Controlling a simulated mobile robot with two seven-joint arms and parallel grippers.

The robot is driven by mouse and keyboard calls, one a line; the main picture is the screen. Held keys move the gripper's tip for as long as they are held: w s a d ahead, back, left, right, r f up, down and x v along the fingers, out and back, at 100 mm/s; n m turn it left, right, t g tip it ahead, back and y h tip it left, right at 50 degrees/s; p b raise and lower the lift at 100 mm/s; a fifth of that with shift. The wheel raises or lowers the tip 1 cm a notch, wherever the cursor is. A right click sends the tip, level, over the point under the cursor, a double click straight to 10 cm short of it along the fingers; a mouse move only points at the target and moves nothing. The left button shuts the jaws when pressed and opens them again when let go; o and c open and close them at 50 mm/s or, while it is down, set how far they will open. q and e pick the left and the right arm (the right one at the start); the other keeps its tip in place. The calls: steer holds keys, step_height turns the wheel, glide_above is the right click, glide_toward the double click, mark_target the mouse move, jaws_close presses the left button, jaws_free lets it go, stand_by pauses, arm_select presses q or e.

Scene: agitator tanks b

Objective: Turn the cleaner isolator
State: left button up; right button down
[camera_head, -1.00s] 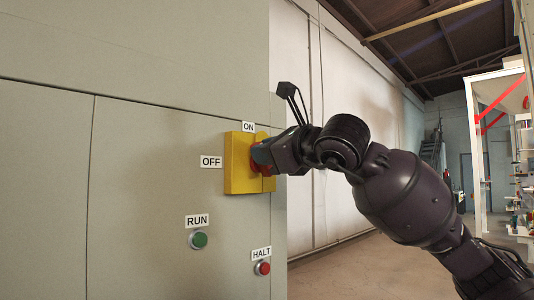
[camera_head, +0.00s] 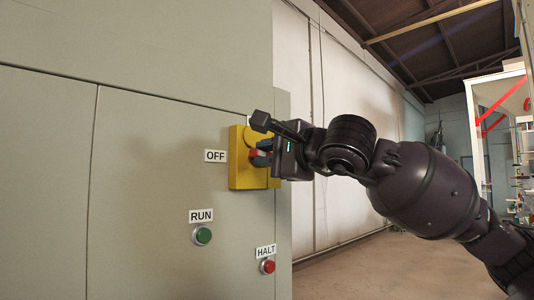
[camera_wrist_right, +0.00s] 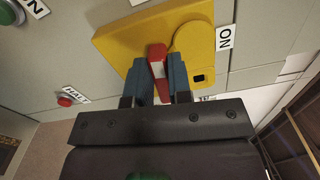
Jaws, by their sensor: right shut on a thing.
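The cleaner isolator is a yellow box (camera_head: 238,172) on the grey panel, with an OFF label (camera_head: 215,156) at its left. Its red handle (camera_head: 253,155) is mostly hidden by my gripper in the head view. In the right wrist view the red handle (camera_wrist_right: 157,60), with a white stripe, stands between the blue fingers, running roughly up and down the picture. The ON label (camera_wrist_right: 224,38) is to its right there. My right gripper (camera_head: 262,155) is shut on the handle; its fingers (camera_wrist_right: 158,76) flank it. My left gripper is not in view.
A green RUN button (camera_head: 202,235) and a red HALT button (camera_head: 267,266) sit below the isolator. A round yellow part (camera_wrist_right: 196,50) is beside the handle on the box. The floor right of the panel is open, with shelving (camera_head: 500,130) farther right.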

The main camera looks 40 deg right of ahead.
steer(key=shift+f+n, duration=0.2)
steer(key=shift+n, duration=0.6)
steer(key=c, duration=1)
jaws_free()
steer(key=shift+c, duration=0.2)
